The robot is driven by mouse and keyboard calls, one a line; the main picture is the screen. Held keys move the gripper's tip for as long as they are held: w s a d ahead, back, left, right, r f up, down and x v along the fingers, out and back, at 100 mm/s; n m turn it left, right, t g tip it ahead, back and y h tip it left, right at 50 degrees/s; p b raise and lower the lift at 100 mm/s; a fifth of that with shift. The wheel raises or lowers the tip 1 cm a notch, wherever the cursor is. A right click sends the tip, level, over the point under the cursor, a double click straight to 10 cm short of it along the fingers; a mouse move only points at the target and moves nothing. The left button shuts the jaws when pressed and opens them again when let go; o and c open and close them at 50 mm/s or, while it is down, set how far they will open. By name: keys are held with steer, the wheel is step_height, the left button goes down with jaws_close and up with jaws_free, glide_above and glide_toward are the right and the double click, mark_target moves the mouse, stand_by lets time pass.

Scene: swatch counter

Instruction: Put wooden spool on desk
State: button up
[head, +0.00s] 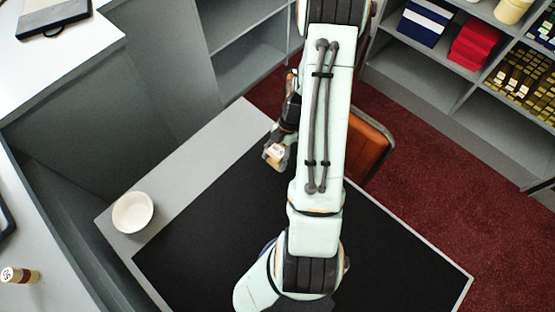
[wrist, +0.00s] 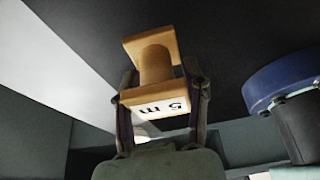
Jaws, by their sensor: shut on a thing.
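My gripper (wrist: 160,100) is shut on the wooden spool (wrist: 154,62), a tan piece with square flanges and a white label reading "5 m". The fingers hold it from both sides near its labelled end. In the head view my gripper (head: 279,146) and the spool (head: 275,154) show just left of my arm, over the far part of the desk (head: 228,122). The spool appears to be held above the desk; its exact height is hard to tell. The desk is light grey with a large black mat (head: 205,230) on it.
A white bowl (head: 132,212) stands on the desk's left corner. An orange chair (head: 366,145) is beyond the desk's far right edge, partly behind my arm. Shelves (head: 425,82) with coloured stacks are at upper right. The visible mat is clear.

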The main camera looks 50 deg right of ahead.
steer(key=shift+f, duration=1.2)
steer(key=shift+f, duration=0.1)
steer(key=o, duration=1.1)
steer(key=shift+o, duration=0.2)
